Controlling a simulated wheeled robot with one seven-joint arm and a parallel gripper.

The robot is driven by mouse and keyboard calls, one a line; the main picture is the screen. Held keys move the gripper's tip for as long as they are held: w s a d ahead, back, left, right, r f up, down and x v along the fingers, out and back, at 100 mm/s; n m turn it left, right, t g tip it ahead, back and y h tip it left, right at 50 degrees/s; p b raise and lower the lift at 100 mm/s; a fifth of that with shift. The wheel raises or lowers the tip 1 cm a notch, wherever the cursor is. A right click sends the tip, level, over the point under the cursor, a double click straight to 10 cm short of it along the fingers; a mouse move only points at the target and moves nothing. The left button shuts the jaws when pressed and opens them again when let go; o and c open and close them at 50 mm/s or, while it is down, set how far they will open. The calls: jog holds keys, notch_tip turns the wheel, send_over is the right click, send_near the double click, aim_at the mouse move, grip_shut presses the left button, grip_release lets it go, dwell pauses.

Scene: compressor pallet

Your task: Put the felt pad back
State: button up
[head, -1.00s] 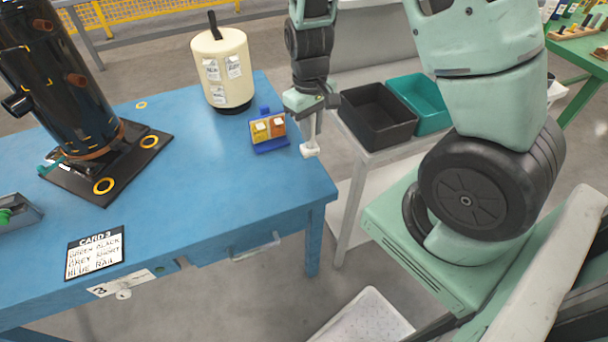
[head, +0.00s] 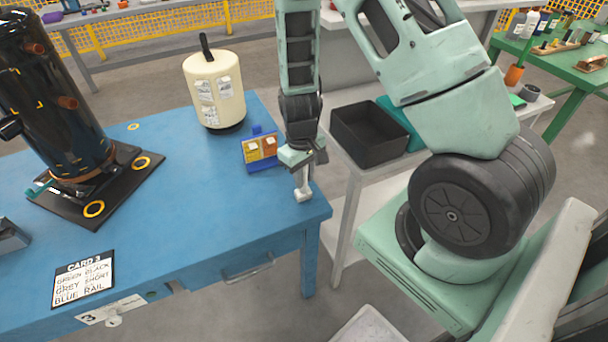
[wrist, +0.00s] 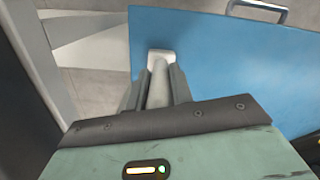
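My gripper (head: 303,176) points down over the blue table's right front corner. In the wrist view its two grey fingers (wrist: 157,88) are closed around a pale stem with a wider, blocky end (wrist: 161,55). This pale piece also shows below the gripper in the head view (head: 302,191). I cannot tell for sure that it is the felt pad, nor whether it touches the table. A small blue holder (head: 263,167) with yellow and orange blocks stands behind and left of the gripper.
A cream canister (head: 206,70) stands at the back of the blue table (head: 185,205). A black compressor (head: 50,95) on a dark base and a lettered card (head: 84,279) are to the left. A black bin (head: 368,135) and a teal bin (head: 413,141) sit right. The table's front middle is clear.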

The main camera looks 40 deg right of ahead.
jog(key=shift+o, duration=1.4)
jog(key=shift+f, duration=0.1)
jog(key=r, duration=0.7)
jog(key=w+r+p, duration=0.1)
jog(key=r, duration=0.3)
jog(key=shift+r, duration=0.3)
jog(key=shift+a+r, duration=0.25)
jog(key=shift+r, duration=0.05)
jog(key=s+a+r+n+y, duration=0.15)
jog(key=s+a+r, duration=0.25)
jog(key=a, duration=0.4)
jog(key=s+a+r+n, duration=0.3)
jog(key=s+a+r, duration=0.1)
jog(key=a, duration=0.5)
jog(key=s+a+r+n, duration=0.1)
jog(key=s+a+r, duration=0.1)
jog(key=s, duration=0.3)
jog(key=s+a+r+n, duration=0.1)
jog(key=s+a+r, duration=0.1)
jog(key=s, duration=0.3)
jog(key=shift+s+a+n+t+h, duration=0.15)
jog(key=shift+a+n+t+h, duration=0.25)
jog(key=shift+a+h, duration=0.1)
